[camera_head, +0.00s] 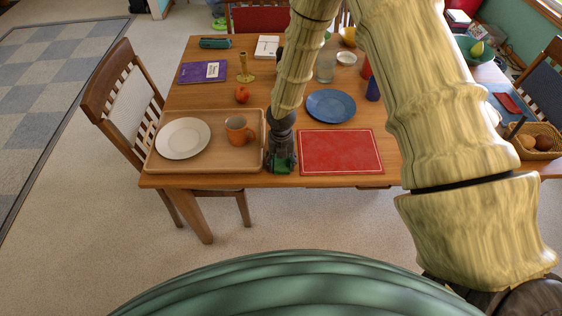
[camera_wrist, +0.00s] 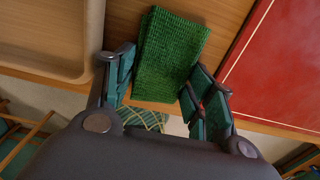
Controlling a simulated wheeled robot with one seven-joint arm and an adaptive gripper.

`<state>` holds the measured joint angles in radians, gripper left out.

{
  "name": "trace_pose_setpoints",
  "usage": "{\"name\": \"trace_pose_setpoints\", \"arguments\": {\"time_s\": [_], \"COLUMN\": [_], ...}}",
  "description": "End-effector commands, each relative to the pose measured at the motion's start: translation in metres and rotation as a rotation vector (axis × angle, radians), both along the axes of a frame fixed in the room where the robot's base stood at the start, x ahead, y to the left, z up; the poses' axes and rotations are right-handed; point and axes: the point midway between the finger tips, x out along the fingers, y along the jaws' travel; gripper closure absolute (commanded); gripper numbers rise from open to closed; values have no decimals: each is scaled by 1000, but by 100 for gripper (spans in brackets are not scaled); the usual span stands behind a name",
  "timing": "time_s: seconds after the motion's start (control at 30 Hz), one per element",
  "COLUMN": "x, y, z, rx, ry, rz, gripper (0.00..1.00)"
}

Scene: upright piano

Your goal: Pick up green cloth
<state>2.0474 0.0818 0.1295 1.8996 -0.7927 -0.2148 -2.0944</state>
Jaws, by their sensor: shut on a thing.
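The green cloth (camera_wrist: 172,48) is a folded, ribbed piece that lies on the wooden table near its front edge. In the wrist view it sits between the two fingers of my gripper (camera_wrist: 160,84), with its near end at the fingers and its far part sticking out beyond them. My gripper is shut on the cloth. In the head view my gripper (camera_head: 281,160) points down at the front edge, between the wooden tray and the red mat. Only a small part of the cloth (camera_head: 284,168) shows there; the gripper hides the rest.
The wooden tray (camera_head: 200,168) is close on the left with a white plate (camera_head: 183,138) and an orange mug (camera_head: 238,130). The red mat (camera_head: 340,151) is close on the right. A blue plate (camera_head: 331,106) lies behind. A chair (camera_head: 112,95) stands at left.

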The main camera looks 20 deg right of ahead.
Motion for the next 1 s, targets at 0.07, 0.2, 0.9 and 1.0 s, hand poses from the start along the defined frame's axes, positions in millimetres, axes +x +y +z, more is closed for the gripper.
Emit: {"name": "trace_pose_setpoints", "arguments": {"time_s": [0.07, 0.2, 0.9, 1.0], "x": [0, 0, -63, -87], "y": [0, 0, -2, -4], "z": [0, 2, 37, 40], "rx": [0, 0, -3, -3], "ry": [0, 0, 2, 2], "rz": [0, -1, 3, 3], "gripper": [56, 56, 56, 56]}}
